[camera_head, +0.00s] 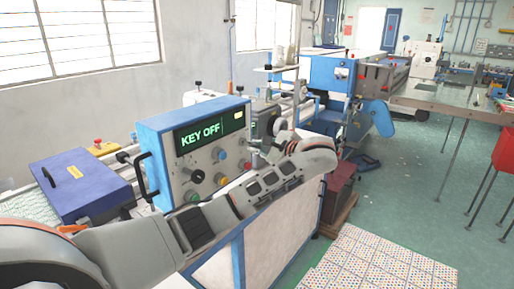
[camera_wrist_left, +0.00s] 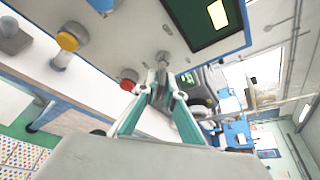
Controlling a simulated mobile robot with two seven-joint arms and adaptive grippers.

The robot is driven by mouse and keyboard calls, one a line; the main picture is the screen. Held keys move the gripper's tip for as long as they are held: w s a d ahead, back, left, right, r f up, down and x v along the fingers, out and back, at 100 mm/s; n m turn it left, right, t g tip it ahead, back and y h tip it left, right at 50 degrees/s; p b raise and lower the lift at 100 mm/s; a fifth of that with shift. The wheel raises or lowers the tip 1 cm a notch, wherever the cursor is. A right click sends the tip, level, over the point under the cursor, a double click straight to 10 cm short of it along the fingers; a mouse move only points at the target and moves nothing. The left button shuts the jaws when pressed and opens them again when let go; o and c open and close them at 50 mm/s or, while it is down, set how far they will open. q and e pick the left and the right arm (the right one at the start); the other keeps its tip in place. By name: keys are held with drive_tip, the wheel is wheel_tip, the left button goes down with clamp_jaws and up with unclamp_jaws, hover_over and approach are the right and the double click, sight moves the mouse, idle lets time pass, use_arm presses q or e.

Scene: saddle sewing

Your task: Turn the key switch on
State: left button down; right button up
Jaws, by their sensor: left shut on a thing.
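The control panel (camera_head: 172,150) has a blue frame, and its dark display (camera_head: 210,130) reads "KEY OFF" in green. My left arm reaches across in front of the panel. My left gripper (camera_head: 256,156) is at the panel's right side. In the left wrist view the gripper (camera_wrist_left: 160,82) has its fingertips together at a small grey key switch (camera_wrist_left: 163,57) on the panel face, below the display (camera_wrist_left: 203,18). The gripper is shut on the key switch; its exact grip is partly hidden by the fingertips. My right gripper is not in view.
A red knob (camera_wrist_left: 128,76) and a yellow knob (camera_wrist_left: 68,40) sit beside the key switch. A black handle (camera_head: 147,178) juts from the panel's left side. A blue box (camera_head: 84,186) stands at left.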

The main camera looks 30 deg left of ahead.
use_arm(q)
drive_tip(key=m+g, duration=0.1)
drive_tip(key=m, duration=0.1)
drive_tip(key=shift+d+m+g, duration=0.1)
drive_tip(key=shift+m+g, duration=1.1)
drive_tip(key=shift+m, duration=0.3)
drive_tip(key=m+g, duration=0.2)
drive_tip(key=m, duration=0.1)
drive_tip(key=shift+m+g, duration=0.3)
drive_tip(key=shift+m, duration=0.1)
drive_tip(key=shift+m+g, duration=0.4)
drive_tip(key=shift+m, duration=0.1)
drive_tip(key=shift+m+b, duration=0.4)
drive_tip(key=shift+b, duration=0.6)
drive_tip(key=shift+f+g+b, duration=0.15)
drive_tip(key=shift+g+b, duration=0.25)
drive_tip(key=shift+b, duration=0.4)
drive_tip(key=shift+m+y+b, duration=0.3)
drive_tip(key=shift+b, duration=0.2)
drive_tip(key=b, duration=0.5)
drive_tip(key=shift+m, duration=0.4)
drive_tip(key=shift+g, duration=0.3)
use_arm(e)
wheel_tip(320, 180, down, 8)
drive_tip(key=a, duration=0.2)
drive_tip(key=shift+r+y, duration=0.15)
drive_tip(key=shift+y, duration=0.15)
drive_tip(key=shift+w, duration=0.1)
